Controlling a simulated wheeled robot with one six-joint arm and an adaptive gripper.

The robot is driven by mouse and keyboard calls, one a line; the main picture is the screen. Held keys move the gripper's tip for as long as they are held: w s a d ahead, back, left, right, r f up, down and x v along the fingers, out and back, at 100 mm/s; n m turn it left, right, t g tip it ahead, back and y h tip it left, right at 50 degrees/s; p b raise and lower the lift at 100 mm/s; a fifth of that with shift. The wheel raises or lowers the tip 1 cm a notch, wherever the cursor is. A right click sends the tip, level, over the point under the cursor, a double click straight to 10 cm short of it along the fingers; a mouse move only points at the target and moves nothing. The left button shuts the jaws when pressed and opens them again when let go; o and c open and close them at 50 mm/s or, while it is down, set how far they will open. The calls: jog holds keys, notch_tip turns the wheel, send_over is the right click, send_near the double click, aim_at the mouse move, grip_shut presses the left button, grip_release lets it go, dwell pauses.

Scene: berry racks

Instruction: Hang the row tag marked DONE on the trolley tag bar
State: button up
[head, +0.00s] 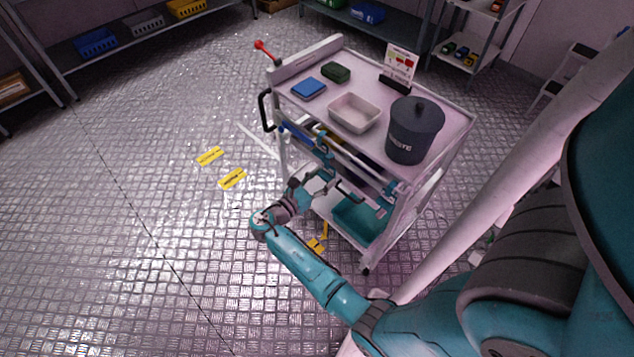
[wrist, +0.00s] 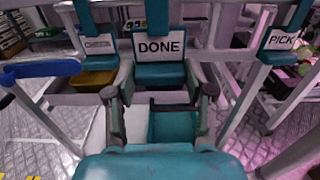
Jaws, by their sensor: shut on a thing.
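The DONE tag (wrist: 160,46) is a teal plate with a white label, upright and facing me in the middle of the wrist view. My gripper (wrist: 158,82) is shut on its lower part, one finger at each side; in the head view my gripper (head: 328,183) is beside the trolley's near side. A teal strap rises from the tag past a pale rail of the trolley (head: 440,125). I cannot tell whether its hook is on the bar. A PICK tag (wrist: 282,40) hangs to the right, and another tag (wrist: 98,44) with small lettering to the left.
The trolley top holds a dark lidded bin (head: 414,135), a pale tray (head: 355,113), a blue box (head: 308,88) and a dark green box (head: 336,72). A teal bin (head: 356,220) sits on the lower shelf. A blue bar (wrist: 40,70) juts in at left.

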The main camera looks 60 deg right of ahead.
jog(key=f+x, duration=0.1)
jog(key=x, duration=0.5)
jog(key=shift+d+f, duration=0.25)
dwell(0.5)
jog(key=o, duration=1.2)
jog(key=shift+c, duration=0.2)
jog(key=shift+a, duration=0.1)
jog(key=v, duration=1.2)
